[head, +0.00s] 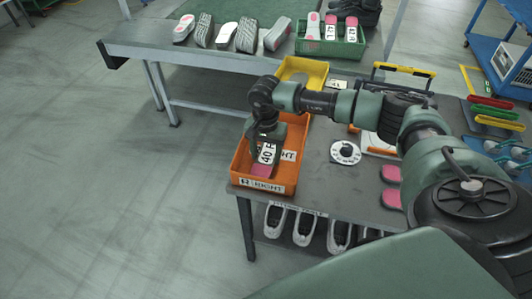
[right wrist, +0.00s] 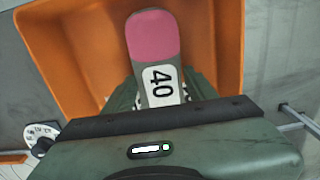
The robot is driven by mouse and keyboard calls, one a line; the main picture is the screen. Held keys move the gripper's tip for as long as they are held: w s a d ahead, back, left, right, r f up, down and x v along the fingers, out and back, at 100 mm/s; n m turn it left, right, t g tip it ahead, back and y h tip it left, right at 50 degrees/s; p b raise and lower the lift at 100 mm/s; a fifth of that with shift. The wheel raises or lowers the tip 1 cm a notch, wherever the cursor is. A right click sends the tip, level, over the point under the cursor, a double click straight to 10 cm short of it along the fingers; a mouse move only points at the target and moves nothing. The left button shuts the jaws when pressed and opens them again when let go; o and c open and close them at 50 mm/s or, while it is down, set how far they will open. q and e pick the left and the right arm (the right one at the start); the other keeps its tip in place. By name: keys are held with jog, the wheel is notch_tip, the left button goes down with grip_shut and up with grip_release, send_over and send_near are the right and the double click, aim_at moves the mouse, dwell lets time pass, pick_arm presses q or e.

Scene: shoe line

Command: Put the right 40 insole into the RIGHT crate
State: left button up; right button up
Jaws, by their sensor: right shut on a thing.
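My right gripper (head: 266,140) reaches down into the orange RIGHT crate (head: 262,186) on the near table. It is shut on the 40 insole (head: 267,154), which has a white label reading "40 R" and a pink end. In the right wrist view the insole (right wrist: 155,58) points away from the jaws, pink end outward, over the orange crate's inside (right wrist: 90,55). I cannot tell whether it touches the crate floor. The crate's front wall is marked "R RIGHT". My left gripper is not in view.
A yellow crate (head: 316,70) stands behind the orange one. A round dial (head: 345,152) and pink insoles (head: 391,174) lie to the right. Shoes hang or stand below the table (head: 304,227). A back bench holds soles and a green crate (head: 345,50). The floor at left is clear.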

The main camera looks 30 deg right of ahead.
aim_at(266, 159)
jog(key=shift+f, duration=0.2)
jog(key=o, duration=1.3)
jog(key=shift+r, duration=0.1)
jog(key=shift+r, duration=0.1)
jog(key=shift+r, duration=0.2)
notch_tip(266, 159, up, 12)
jog(key=shift+f+b, duration=0.1)
jog(key=shift+b, duration=0.85)
